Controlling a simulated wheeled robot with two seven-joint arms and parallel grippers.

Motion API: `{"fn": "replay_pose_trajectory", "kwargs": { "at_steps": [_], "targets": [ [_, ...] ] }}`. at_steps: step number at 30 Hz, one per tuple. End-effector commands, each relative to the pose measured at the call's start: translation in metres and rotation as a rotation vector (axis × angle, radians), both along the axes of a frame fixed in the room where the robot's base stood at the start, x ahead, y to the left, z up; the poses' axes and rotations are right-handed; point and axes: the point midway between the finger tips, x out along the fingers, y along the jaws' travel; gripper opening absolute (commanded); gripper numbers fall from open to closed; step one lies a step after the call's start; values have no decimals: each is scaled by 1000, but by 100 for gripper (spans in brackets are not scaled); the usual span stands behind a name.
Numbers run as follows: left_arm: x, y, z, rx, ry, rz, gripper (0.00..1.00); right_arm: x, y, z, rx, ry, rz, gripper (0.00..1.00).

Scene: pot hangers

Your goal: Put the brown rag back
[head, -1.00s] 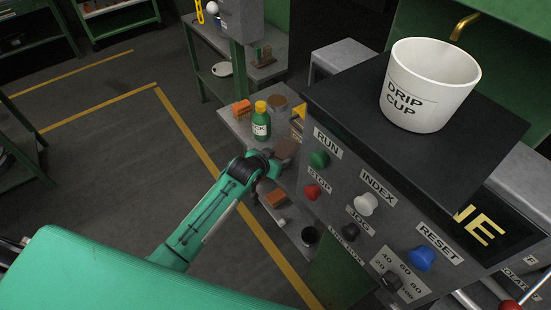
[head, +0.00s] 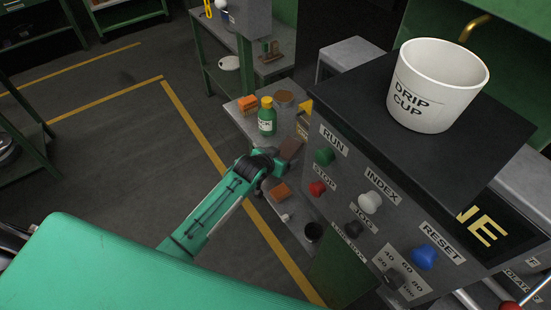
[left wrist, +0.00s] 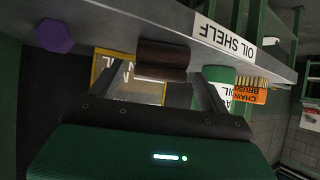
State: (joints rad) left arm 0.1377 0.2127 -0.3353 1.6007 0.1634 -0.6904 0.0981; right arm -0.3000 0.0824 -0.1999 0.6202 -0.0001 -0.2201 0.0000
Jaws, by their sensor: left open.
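The brown rag (head: 291,149) looks like a dark brown roll at the edge of the upper shelf, at the end of my left arm. In the left wrist view it (left wrist: 162,57) lies across the space between the fingertips, against the shelf edge. My left gripper (head: 277,163) is open, with one finger to each side of the rag; it also shows in the left wrist view (left wrist: 166,76). I cannot tell whether the fingers touch the rag. My right gripper is not in view.
An orange-brown block (head: 280,191) sits lower. The button panel (head: 345,185) and drip cup (head: 435,88) stand at right.

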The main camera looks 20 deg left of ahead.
Motion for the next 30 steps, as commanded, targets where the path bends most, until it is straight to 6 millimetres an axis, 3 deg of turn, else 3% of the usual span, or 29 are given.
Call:
{"fn": "replay_pose_trajectory", "kwargs": {
  "at_steps": [21,30],
  "targets": [
    [-84,24,58,0,0,0,79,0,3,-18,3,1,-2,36],
    [-95,27,67,0,0,0,79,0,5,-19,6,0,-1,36]
  ]
}}
